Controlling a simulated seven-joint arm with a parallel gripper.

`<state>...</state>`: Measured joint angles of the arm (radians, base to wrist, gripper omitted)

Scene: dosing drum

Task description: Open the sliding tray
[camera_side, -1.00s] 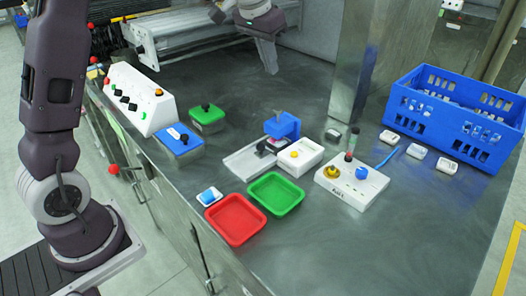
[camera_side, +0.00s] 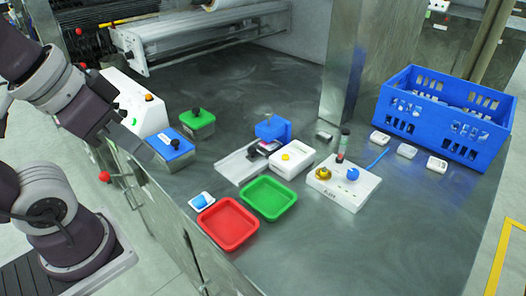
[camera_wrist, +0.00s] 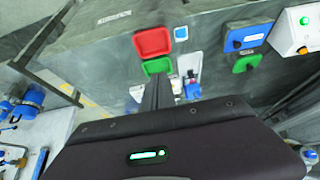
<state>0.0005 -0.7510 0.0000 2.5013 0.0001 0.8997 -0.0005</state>
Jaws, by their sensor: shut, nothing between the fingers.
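A flat grey metal tray or slide (camera_side: 238,168) lies mid-table in the side view, running into a blue housing (camera_side: 272,127). I cannot tell for certain that this is the sliding tray. A white box with a yellow button (camera_side: 291,158) stands beside it. My gripper (camera_side: 142,154) is at the left of the side view, near the table's left edge and the blue box (camera_side: 172,145), well away from the slide. In the wrist view my gripper's dark fingers (camera_wrist: 157,92) are together and empty. The slide is partly hidden by the fingers there.
A red tray (camera_side: 228,223) and a green tray (camera_side: 267,198) lie in front of the slide. A green box with a knob (camera_side: 198,122) and a white control panel (camera_side: 132,103) stand left. A white button unit (camera_side: 343,186) and blue crate (camera_side: 446,112) are right.

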